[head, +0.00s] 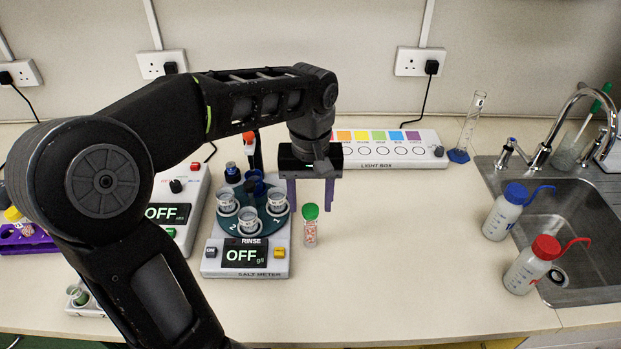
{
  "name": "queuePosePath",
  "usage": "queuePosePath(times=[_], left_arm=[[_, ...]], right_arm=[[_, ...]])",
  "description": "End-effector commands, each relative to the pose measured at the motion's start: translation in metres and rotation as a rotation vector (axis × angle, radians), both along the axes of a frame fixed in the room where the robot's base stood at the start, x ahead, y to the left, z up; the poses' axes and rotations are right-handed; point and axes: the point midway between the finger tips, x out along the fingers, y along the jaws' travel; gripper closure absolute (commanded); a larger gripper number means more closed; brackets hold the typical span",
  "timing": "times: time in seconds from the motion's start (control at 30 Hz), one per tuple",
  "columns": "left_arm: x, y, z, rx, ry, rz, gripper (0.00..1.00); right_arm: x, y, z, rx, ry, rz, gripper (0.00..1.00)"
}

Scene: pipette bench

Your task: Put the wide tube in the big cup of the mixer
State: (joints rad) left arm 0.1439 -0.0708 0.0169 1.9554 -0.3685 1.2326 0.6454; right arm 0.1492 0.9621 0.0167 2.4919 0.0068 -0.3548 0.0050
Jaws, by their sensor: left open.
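A clear tube with a green cap and pinkish contents (310,229) stands upright on the bench, right of the salt meter; it looks like the wide tube. My left gripper (310,202) points down with its two purple fingers apart, just above or behind the green cap in the picture. I cannot tell the mixer for certain. A white device with a black knob and an OFF display (181,189) stands at the left, partly hidden by my left arm, and no big cup shows on it. My right gripper is not in view.
The salt meter (211,265) carries a turntable with several cups. A purple rack (40,243) stands at the far left. The light box (395,148) is at the back. Blue-capped (503,212) and red-capped (531,264) bottles stand by the sink (590,240). The bench's front middle is clear.

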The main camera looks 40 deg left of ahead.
Motion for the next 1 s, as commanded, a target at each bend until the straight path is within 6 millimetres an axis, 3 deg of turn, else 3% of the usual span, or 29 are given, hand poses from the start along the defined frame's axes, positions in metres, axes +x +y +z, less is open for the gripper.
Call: queuePosePath(times=[0.2,0.33,1.0], left_arm=[[0.001,0.000,0.047,0.000,-0.003,0.000,0.49],[0.000,0.000,0.061,0.000,-0.001,0.000,0.49],[0.000,0.000,0.064,-0.001,0.001,0.000,0.49]], right_arm=[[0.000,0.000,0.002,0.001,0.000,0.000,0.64],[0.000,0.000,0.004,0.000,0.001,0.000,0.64],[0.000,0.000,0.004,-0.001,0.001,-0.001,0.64]])
